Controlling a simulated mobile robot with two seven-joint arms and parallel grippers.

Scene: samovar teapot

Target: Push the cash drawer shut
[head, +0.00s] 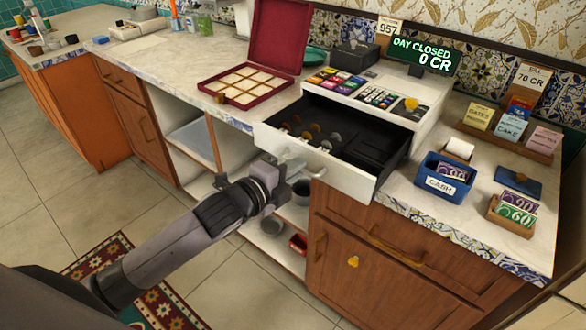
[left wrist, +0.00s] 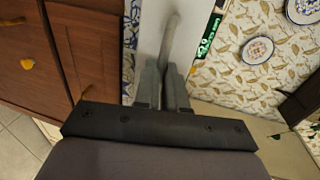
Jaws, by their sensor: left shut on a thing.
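The cash drawer (head: 345,178) is pulled out from under the white cash register (head: 385,95) and overhangs the counter's front edge. Its white front carries a metal handle (head: 318,172). Coins lie in the left part of its tray, and the dark right part looks empty. My left gripper (head: 284,164) is at the left part of the drawer front. In the left wrist view its two grey fingers (left wrist: 166,82) are shut on the pale curved handle (left wrist: 171,38). My right gripper is in neither view.
A green "DAY CLOSED 0 CR" display (head: 425,56) stands over the register. An open red box (head: 250,85) is left of the drawer. A blue "CASH" box (head: 443,178) is close to its right. Open shelves and wooden cabinets (head: 375,255) lie below.

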